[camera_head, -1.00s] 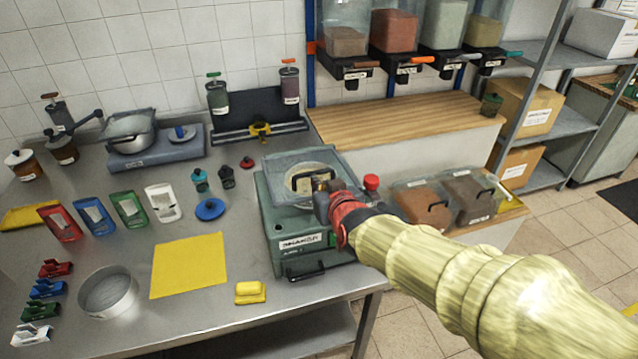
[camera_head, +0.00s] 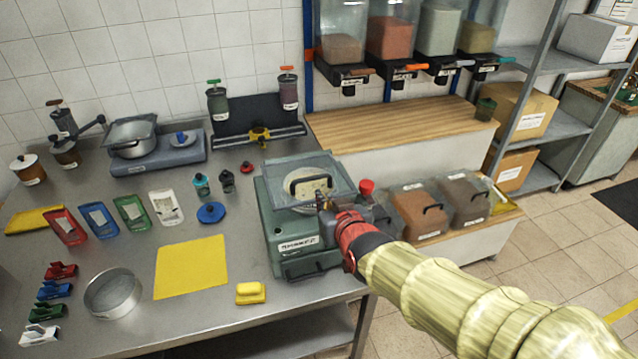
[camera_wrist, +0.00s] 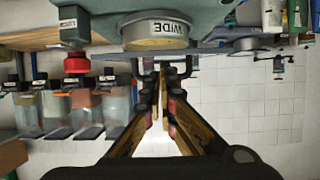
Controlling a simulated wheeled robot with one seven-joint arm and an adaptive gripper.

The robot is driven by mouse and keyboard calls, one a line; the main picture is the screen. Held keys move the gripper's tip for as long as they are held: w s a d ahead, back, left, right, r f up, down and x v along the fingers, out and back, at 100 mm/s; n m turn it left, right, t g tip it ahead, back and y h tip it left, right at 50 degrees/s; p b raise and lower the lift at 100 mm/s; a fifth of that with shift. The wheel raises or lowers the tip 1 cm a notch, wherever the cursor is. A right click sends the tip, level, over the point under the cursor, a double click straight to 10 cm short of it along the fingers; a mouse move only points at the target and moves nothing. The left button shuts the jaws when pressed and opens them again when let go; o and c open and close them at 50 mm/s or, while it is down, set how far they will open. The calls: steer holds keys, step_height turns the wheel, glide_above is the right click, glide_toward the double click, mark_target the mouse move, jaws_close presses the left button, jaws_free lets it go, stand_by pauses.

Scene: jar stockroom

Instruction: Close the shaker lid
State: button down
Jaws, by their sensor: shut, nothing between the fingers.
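The shaker is a green box-shaped machine (camera_head: 290,262) at the right end of the steel table. Its clear lid (camera_head: 335,172) with a dark arched handle (camera_head: 308,182) lies over the top; I cannot tell whether it sits fully down. A round sieve shows through it, and in the wrist view the sieve (camera_wrist: 165,35) is labelled WIDE. My gripper (camera_head: 322,200) is at the front right of the shaker, just in front of the lid handle. In the wrist view my gripper (camera_wrist: 162,68) has its fingertips together, with nothing between them.
A red knob (camera_head: 366,187) stands at the shaker's right rear. Clear-lidded bins (camera_head: 420,212) stand right of it. A yellow mat (camera_head: 190,267) and a yellow block (camera_head: 250,293) lie to the left. Dispensers hang above the wooden counter (camera_head: 400,120) behind.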

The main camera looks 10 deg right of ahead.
step_height(320, 180, up, 14)
steer(key=g+p, duration=0.3)
steer(key=p, duration=2.7)
glide_above(314, 192)
step_height(314, 192, down, 9)
steer(key=shift+f+p, duration=0.15)
steer(key=shift+p, duration=0.15)
steer(key=shift+f, duration=0.7)
